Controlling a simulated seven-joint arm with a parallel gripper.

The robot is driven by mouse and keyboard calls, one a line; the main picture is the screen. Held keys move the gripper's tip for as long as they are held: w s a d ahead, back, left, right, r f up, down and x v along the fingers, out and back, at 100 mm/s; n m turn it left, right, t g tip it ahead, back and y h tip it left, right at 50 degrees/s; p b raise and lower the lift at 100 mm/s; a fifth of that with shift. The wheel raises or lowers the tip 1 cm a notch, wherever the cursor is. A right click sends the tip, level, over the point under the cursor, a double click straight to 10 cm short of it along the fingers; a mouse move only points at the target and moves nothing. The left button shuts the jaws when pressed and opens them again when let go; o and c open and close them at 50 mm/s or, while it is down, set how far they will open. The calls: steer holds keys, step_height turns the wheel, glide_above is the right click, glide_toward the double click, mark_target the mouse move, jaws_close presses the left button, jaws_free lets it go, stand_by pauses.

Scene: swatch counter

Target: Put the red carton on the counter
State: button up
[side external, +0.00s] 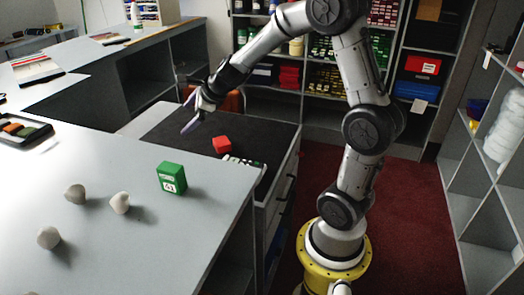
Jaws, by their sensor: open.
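The red carton (222,144) is a small block on a dark surface (175,128) below the level of the grey counter (110,215). The counter fills the left and front of the view. My gripper (192,120) is open and empty, above the dark surface, up and to the left of the red carton and apart from it. One pale finger shows clearly; the other is partly hidden.
A green carton (171,177) with a white label stands upright on the counter near its right edge. Pale stones (120,202) lie to its left. A black tray (22,131) sits at the far left. A black-and-white item (240,163) lies by the red carton, partly hidden by the counter. The counter's front middle is clear.

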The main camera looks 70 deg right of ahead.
steer(key=s+a+r+n+g+y, duration=0.1)
steer(key=s+a+r+n, duration=0.2)
steer(key=s+a+n, duration=0.5)
steer(key=s+a+r+n+g+y, duration=0.1)
steer(key=s+a+r+n+y, duration=0.1)
steer(key=s+a+n, duration=0.6)
steer(key=s+r+n, duration=0.1)
steer(key=s+n, duration=0.2)
steer(key=n, duration=0.3)
steer(key=shift+s+a, duration=0.15)
steer(key=shift+a, duration=0.2)
steer(key=shift+o, duration=0.2)
steer(key=s+d+f+n+g+h, duration=0.1)
steer(key=s+n, duration=0.6)
steer(key=s, duration=0.1)
steer(key=shift+s+f, duration=0.2)
steer(key=shift+f, duration=0.2)
steer(key=shift+s+d+f+n+h, duration=0.15)
steer(key=shift+s+n+h, duration=0.15)
steer(key=shift+s, duration=0.1)
